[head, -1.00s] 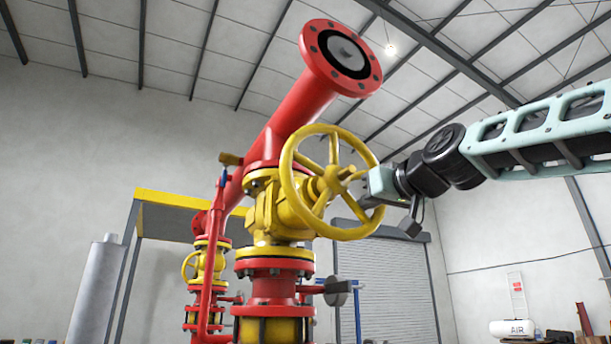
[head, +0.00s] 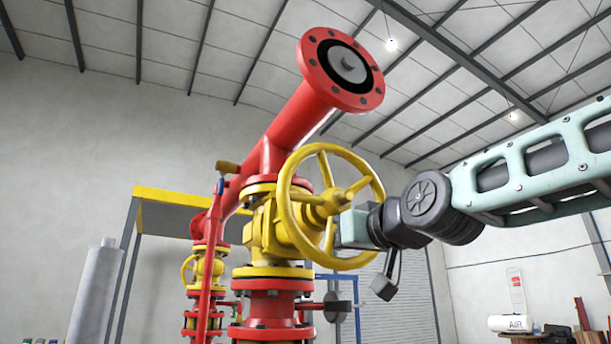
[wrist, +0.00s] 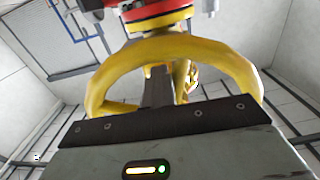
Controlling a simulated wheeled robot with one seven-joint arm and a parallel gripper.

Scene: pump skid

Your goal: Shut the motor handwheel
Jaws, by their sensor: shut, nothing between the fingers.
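The yellow handwheel (head: 289,218) with spokes and a central hub is mounted on the yellow valve body (head: 264,228) in the red pipework. My gripper (head: 355,228) is at the wheel's right side, overlapping the rim in the head view. In the wrist view the handwheel (wrist: 105,78) arches across the picture. The dark fingers of my gripper (wrist: 158,88) are together and empty, and reach inside the ring near the spokes. I cannot tell whether they touch a spoke.
A red flanged pipe (head: 300,115) rises above the wheel. A smaller yellow handwheel (head: 187,268) stands lower left on red piping. A yellow-topped frame (head: 160,197) and a grey cylinder (head: 92,295) are farther left. Open air lies right of the wheel, around my arm.

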